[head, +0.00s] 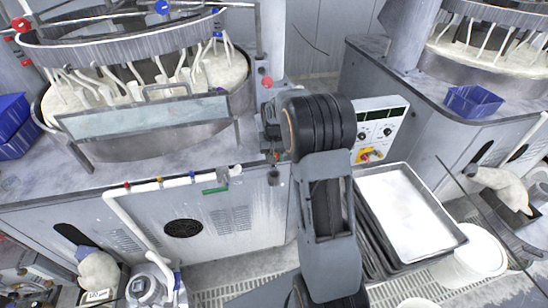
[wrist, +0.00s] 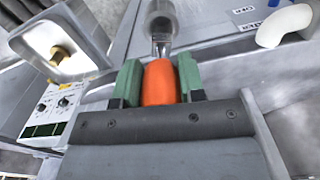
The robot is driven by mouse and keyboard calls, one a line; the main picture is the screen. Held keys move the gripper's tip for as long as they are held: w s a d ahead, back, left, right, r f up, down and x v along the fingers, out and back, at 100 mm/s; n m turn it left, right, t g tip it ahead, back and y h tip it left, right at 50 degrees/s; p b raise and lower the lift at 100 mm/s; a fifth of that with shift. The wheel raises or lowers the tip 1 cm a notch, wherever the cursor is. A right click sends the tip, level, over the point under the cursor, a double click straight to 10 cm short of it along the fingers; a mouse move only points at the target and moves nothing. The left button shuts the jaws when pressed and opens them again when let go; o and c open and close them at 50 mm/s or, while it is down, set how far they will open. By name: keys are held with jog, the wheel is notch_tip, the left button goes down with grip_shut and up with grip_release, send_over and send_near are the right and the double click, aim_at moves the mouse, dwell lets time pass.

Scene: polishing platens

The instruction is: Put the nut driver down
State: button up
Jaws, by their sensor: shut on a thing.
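My gripper (wrist: 160,80) is shut on the orange handle of the nut driver (wrist: 160,84), with a green pad on each side of it. The driver's metal shaft points away from me, towards a blurred round grey part at the top of the wrist view. I cannot tell whether the tip touches that part. In the head view my gripper (head: 272,140) is beside the cabinet's right end, largely hidden by my arm. Only a small orange bit of the driver shows there.
A polishing machine (head: 180,110) stands on the left cabinet. A control box (head: 380,130) with knobs is right of my arm. A large tray (head: 405,210) and white bucket (head: 478,255) stand below it.

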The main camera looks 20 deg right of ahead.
jog(key=shift+f, duration=0.45)
jog(key=shift+f, duration=0.15)
jog(key=shift+f+b, duration=0.4)
jog(key=shift+f, duration=0.1)
